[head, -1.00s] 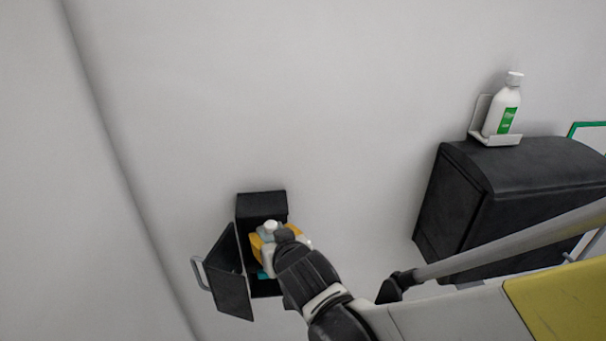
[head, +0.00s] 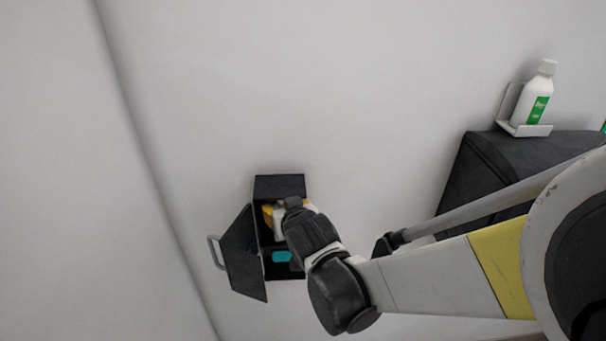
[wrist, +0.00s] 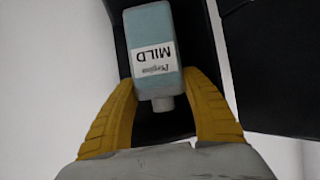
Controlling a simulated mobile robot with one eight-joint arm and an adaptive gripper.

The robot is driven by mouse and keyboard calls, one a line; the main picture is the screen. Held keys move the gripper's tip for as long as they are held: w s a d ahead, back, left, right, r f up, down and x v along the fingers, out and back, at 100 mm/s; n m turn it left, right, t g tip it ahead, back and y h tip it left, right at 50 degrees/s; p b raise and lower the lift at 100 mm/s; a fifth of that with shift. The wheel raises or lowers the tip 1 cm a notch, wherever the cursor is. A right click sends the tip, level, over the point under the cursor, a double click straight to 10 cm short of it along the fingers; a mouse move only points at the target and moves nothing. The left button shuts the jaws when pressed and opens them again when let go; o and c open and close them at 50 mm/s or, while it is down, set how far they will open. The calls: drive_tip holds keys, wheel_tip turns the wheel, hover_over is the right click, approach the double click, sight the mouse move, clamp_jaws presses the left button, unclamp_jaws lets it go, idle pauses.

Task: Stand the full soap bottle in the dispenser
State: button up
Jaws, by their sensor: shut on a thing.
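The soap bottle (wrist: 153,50) is pale blue with a white label reading MILD. It fills the upper middle of the wrist view, cap end toward my palm. My gripper (wrist: 160,84) has its yellow fingers shut on the bottle, one on each side near the cap end. In the head view the gripper (head: 274,217) is inside the open black dispenser (head: 280,187), and the bottle is mostly hidden behind it. A teal patch (head: 282,256) shows low in the dispenser; I cannot tell whether it is part of the bottle.
The dispenser door (head: 243,256) hangs open to the left with a grey handle (head: 214,253). At the right, a white bottle with a green label (head: 536,97) stands in a wall holder (head: 525,129) above a black wall unit (head: 480,175). The wall between is clear.

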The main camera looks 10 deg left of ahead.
drive_tip(key=o, duration=1.5)
drive_tip(key=shift+d, duration=0.1)
drive_tip(key=shift+s, duration=0.1)
drive_tip(key=v, duration=1.2)
drive_tip(key=d+f+m+g+h+b, duration=0.1)
drive_tip(key=d+f+h+b, duration=0.1)
drive_tip(key=d+f+b, duration=0.35)
drive_tip(key=d+f+m+h+b, duration=0.1)
drive_tip(key=d+f+b, duration=0.2)
drive_tip(key=d, duration=0.6)
drive_tip(key=s+d+f+m+g+h+b, duration=0.1)
drive_tip(key=s+d+f+b, duration=0.2)
drive_tip(key=d, duration=0.2)
drive_tip(key=s+d+f+m+g+b, duration=0.1)
drive_tip(key=s+d+f+b, duration=0.1)
drive_tip(key=s+d+f, duration=0.2)
drive_tip(key=s+d+f+m+g+h+b, duration=0.1)
drive_tip(key=s+d+f+b, duration=0.2)
drive_tip(key=d, duration=0.3)
drive_tip(key=shift+s+f+h+b, duration=0.15)
drive_tip(key=shift+s+h+b, duration=0.15)
drive_tip(key=shift+s+b, duration=0.05)
